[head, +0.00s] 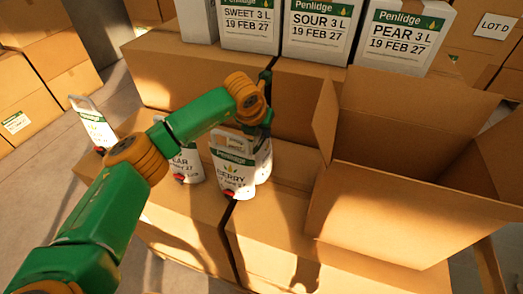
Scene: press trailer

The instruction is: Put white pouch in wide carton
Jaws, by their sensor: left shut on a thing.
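A white pouch (234,173) with a green Penlidge label and the word BERRY is upright over the near cartons. My left gripper (262,131) is shut on its top; the fingertips are partly hidden by the wrist and pouch. I cannot tell whether the pouch's base touches the carton below. The wide carton (385,219) stands open to the right of the pouch, its flaps spread. Its floor is mostly hidden. My right gripper is not in view.
Another white pouch (188,165) stands behind my left arm, partly hidden. A third pouch (94,127) is at the far left. White labelled boxes (316,30) line the back. A raised flap (326,118) stands between the held pouch and the wide carton's opening.

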